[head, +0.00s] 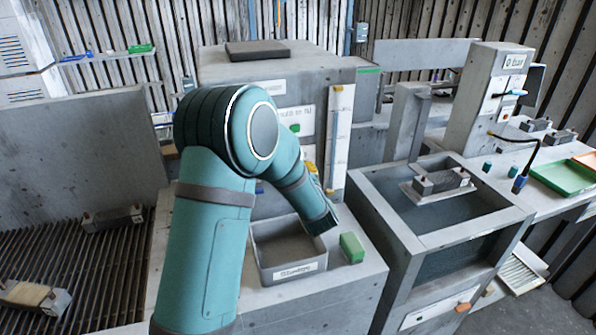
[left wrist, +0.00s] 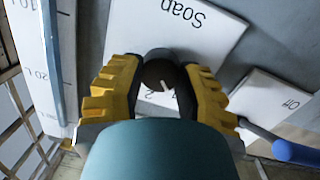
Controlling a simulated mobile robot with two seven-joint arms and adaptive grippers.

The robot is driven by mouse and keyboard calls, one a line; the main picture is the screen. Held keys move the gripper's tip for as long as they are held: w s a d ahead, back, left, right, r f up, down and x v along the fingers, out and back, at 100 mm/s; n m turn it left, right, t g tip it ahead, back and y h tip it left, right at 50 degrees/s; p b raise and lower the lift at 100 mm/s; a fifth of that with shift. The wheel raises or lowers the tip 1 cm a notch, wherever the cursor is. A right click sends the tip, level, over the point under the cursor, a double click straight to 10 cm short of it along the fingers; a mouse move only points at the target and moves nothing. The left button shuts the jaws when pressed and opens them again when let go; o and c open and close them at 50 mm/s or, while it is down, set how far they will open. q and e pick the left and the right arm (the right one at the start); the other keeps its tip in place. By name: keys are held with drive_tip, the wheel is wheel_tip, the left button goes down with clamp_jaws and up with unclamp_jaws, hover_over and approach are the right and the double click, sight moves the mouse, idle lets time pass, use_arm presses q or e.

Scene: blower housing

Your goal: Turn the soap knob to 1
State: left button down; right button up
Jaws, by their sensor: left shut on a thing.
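The soap knob (left wrist: 160,72) is a dark round knob with a short white pointer mark, on a white plate (left wrist: 185,28) that reads "Soap" upside down in the left wrist view. In the head view my left gripper (head: 312,170) is mostly hidden behind my own teal arm, at the front of the grey housing, and the knob is hidden. My right gripper is not in view.
A blue-handled lever (left wrist: 295,152) by an "Off" plate (left wrist: 272,103) is close right of the gripper. A level gauge (left wrist: 40,60) stands close on its left. Below my arm are a grey bin (head: 263,268) and a green block (head: 352,247).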

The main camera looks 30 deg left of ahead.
use_arm(q)
drive_tip(key=shift+a+r, duration=0.1)
drive_tip(key=c, duration=0.5)
unclamp_jaws()
drive_tip(key=v, duration=1.2)
